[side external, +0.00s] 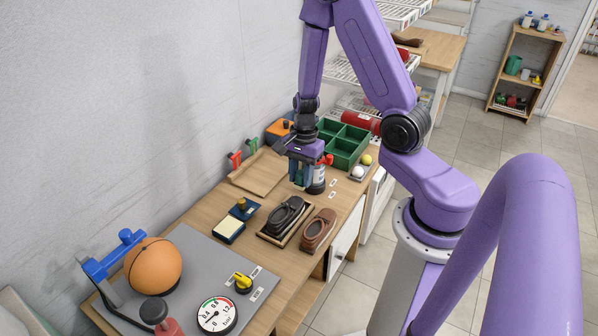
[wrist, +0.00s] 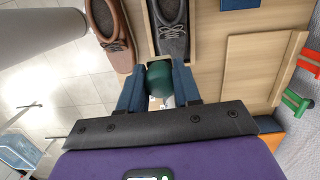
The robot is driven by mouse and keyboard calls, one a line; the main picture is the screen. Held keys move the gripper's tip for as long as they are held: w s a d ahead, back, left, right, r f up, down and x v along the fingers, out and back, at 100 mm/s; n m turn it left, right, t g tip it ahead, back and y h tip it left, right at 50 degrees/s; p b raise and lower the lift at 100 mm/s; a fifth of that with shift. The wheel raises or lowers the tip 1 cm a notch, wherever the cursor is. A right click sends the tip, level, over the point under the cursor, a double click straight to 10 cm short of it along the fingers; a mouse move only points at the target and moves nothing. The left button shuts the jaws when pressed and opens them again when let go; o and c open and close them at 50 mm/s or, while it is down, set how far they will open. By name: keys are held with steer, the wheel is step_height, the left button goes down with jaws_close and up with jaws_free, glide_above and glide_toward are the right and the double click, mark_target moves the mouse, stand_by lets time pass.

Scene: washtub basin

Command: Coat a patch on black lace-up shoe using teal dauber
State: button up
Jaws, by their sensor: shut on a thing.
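The black lace-up shoe (side external: 287,214) lies in a shallow wooden tray (side external: 266,238) on the bench. In the wrist view the shoe (wrist: 173,38) is at the top centre, laces visible. My gripper (side external: 301,182) is above the bench, beyond the shoe in the side view. In the wrist view my gripper (wrist: 158,86) is shut on the teal dauber (wrist: 159,78), whose dark green rounded end shows between the blue fingers. The dauber's lower part is hidden, and I cannot make it out clearly in the side view.
A brown shoe (side external: 318,230) lies beside the tray. A bottle with a red top (side external: 317,182) stands close to my gripper. A green divided crate (side external: 345,143) and a wooden board (side external: 258,172) are behind. A cream pad (side external: 229,230) and an orange ball (side external: 153,265) lie nearer the camera.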

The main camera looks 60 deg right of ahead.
steer(key=shift+f, duration=3.55)
steer(key=shift+w+r, duration=0.15)
steer(key=shift+r, duration=0.05)
steer(key=shift+c, duration=0.4)
steer(key=shift+w+f, duration=0.3)
steer(key=shift+w, duration=0.15)
steer(key=shift+w+r, duration=0.15)
steer(key=shift+w, duration=1.3)
steer(key=shift+s, duration=2.05)
steer(key=shift+r, duration=4)
